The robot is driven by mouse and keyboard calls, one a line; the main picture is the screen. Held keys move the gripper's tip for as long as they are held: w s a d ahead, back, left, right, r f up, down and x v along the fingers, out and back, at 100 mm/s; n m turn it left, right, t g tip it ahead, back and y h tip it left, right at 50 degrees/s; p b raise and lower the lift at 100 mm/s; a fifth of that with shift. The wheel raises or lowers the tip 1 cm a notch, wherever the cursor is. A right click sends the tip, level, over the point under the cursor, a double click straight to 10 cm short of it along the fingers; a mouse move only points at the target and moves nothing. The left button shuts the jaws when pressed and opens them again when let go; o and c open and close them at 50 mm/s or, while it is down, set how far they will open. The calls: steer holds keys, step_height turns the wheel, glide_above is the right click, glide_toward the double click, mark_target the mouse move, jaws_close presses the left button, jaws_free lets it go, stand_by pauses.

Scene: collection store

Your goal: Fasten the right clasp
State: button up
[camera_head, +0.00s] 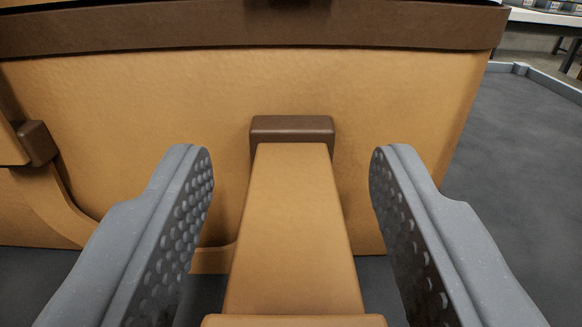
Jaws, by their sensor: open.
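A tan case (400,100) with a dark brown rim (150,30) along its top fills most of the view. In the middle, a tan tongue-shaped clasp piece (290,220) points toward me from a dark brown block (291,126) on the case's front. This seems to be the right clasp, as another brown block (37,143) with a tan part shows at the left edge. My gripper (290,165) is open, with one grey studded finger on each side of the tan piece. Gaps show between both fingers and it. Its near end is cut off at the bottom.
A curved tan handle or strap (60,205) hangs on the case's front at the left. To the right of the case is a bare dark grey surface (525,150) with a pale raised edge. A white table (545,17) stands at the far top right.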

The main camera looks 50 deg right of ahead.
jaws_close()
